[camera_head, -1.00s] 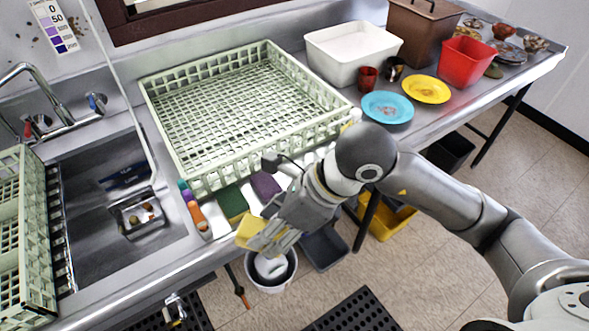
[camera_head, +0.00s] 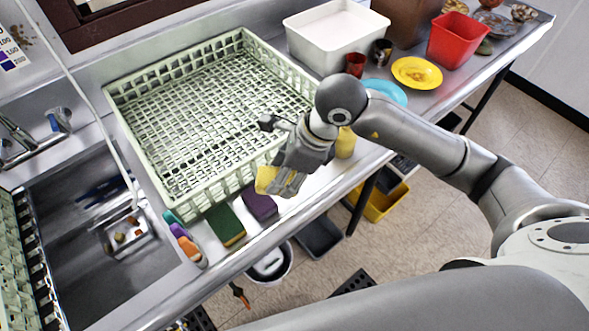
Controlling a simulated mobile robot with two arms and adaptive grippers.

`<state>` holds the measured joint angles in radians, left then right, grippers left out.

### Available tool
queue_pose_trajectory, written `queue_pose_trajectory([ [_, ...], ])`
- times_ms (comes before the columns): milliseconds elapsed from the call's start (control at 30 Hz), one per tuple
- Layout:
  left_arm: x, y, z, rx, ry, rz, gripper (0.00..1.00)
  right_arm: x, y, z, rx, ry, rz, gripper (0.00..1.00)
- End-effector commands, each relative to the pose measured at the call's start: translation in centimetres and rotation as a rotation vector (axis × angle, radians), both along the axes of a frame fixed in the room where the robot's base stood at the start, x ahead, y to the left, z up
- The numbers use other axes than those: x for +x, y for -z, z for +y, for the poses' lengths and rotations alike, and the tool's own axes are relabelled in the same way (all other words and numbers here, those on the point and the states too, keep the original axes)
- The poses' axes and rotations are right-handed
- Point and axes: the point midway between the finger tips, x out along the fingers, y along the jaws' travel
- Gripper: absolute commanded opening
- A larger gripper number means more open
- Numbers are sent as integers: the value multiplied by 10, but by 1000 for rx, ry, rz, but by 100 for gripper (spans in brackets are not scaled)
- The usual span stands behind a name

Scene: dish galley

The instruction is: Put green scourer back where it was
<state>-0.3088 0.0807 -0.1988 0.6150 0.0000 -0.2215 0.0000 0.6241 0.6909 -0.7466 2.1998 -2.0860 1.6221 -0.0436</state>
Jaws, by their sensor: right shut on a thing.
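My right gripper (camera_head: 282,180) is shut on a yellow sponge-like block (camera_head: 265,179), in front of the pale green dish rack (camera_head: 233,186). Only the block's yellow part shows; the fingers hide the rest, so I cannot tell if it has a green side. A green scourer (camera_head: 226,224) with a yellow lower layer lies on the counter's front strip. A purple scourer (camera_head: 259,203) lies just right of it, below the gripper. My left gripper is not in view.
Several coloured bottles (camera_head: 186,240) lie left of the green scourer, beside the sink (camera_head: 115,270). A yellow container (camera_head: 345,143) stands right of the gripper. A white tub (camera_head: 335,35) and a yellow plate (camera_head: 417,73) are farther back. A bucket (camera_head: 270,268) is below the counter edge.

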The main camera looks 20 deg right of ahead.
Motion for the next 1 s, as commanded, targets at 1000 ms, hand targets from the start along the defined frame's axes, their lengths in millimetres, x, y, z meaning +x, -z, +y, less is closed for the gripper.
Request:
queue_pose_trajectory([
  [1000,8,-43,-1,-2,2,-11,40,46,95,-40,1,-1,-2,14],
])
